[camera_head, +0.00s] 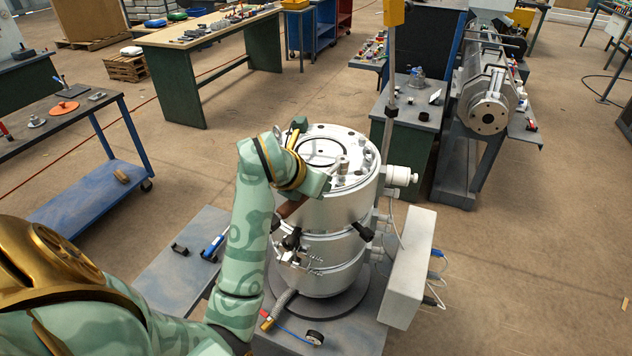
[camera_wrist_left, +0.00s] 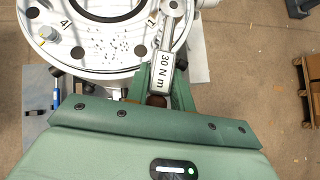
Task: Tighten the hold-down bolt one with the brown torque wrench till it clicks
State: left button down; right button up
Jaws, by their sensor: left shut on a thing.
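The silver cylindrical extruder barrel (camera_head: 322,240) stands upright, with a round flange on top that also shows in the wrist view (camera_wrist_left: 95,62). The flange carries the marks 4 and 1 and dark holes. My left gripper (camera_wrist_left: 160,97) is shut on the wrench near the handle, at the flange edge. The wrench head (camera_wrist_left: 172,9) lies over the flange beside the mark 1. Hold-down bolt one is hidden beneath it. My right gripper is out of view.
A grey box (camera_head: 410,268) with cables stands right of the barrel. A vertical post (camera_head: 390,90) rises behind it. A blue-handled tool (camera_head: 214,245) lies on the grey platform (camera_head: 178,275) at left. White fittings (camera_head: 400,176) stick out at the barrel's right.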

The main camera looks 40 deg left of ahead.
pick_arm(q)
jog(key=shift+r, duration=0.15)
notch_tip(320, 180, up, 5)
jog(key=p, duration=0.4)
